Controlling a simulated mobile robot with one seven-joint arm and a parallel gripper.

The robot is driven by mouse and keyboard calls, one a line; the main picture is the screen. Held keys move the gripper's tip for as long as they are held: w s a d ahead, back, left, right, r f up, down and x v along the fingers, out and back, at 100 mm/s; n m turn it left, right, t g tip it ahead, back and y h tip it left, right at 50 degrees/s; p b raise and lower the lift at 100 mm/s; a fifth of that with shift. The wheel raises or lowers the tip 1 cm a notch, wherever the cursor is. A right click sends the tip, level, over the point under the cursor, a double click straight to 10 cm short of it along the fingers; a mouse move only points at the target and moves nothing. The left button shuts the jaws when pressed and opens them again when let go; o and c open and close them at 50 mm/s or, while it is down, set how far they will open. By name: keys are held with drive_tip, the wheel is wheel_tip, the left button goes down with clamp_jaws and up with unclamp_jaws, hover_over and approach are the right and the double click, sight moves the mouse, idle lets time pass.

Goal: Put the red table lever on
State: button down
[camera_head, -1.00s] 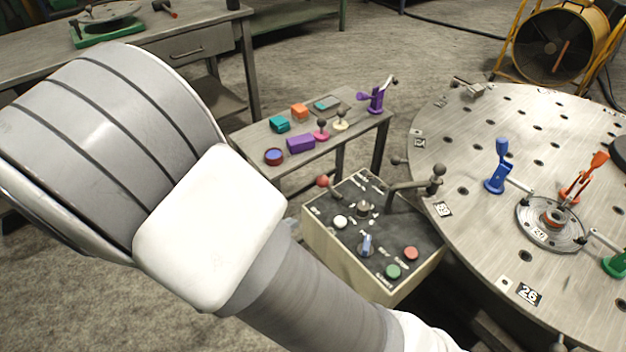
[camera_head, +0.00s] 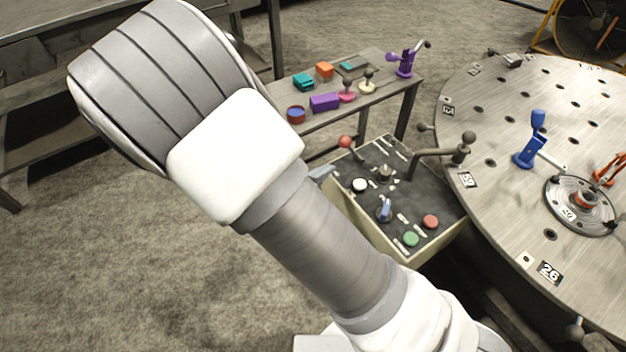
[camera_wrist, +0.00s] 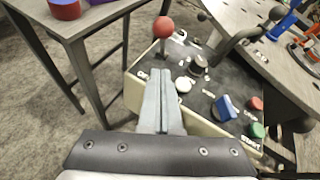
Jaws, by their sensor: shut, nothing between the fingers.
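The red-knobbed lever (camera_head: 345,142) stands at the far left corner of the control box (camera_head: 440,240). It also shows in the wrist view, where its round red ball (camera_wrist: 163,27) sits on a short stem. My gripper (camera_wrist: 162,78) is shut and empty in the wrist view. Its fingertips appear just below the red ball in the picture, and I see no contact. In the head view my arm hides most of the gripper; only a grey bit (camera_head: 322,172) shows near the box's left edge.
The box panel also carries a white button (camera_head: 359,185), blue switch (camera_head: 385,210), red button (camera_head: 431,221) and green button (camera_head: 411,239). A dark crank handle (camera_head: 440,152) stands between panel and round table (camera_head: 500,190). A side table (camera_head: 385,100) with small parts stands behind.

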sight(345, 145)
drive_tip(key=shift+w+d+r, duration=0.1)
drive_tip(key=shift+w+d, duration=0.3)
drive_tip(key=shift+w, duration=0.35)
drive_tip(key=shift+w+d+r, duration=0.15)
drive_tip(key=shift+w+d, duration=0.25)
drive_tip(key=shift+w, duration=0.35)
drive_tip(key=shift+w+d+r, duration=0.1)
drive_tip(key=shift+w+d, duration=0.3)
drive_tip(key=shift+w, duration=0.35)
drive_tip(key=shift+r, duration=0.1)
drive_tip(key=shift+w+d+r+g+y+p, duration=0.4)
drive_tip(key=shift+d+r+y+p, duration=0.15)
drive_tip(key=shift+d+r, duration=0.15)
drive_tip(key=w+d+r+m+g+y+p, duration=0.2)
drive_tip(key=w+d+g+y+p, duration=0.3)
drive_tip(key=d+p, duration=0.5)
drive_tip(key=shift+w+d+g+y+p, duration=0.25)
drive_tip(key=shift+w+y+p, duration=0.8)
drive_tip(key=shift+p, duration=2)
drive_tip(key=shift+d+r, duration=0.1)
drive_tip(key=shift+r, duration=0.1)
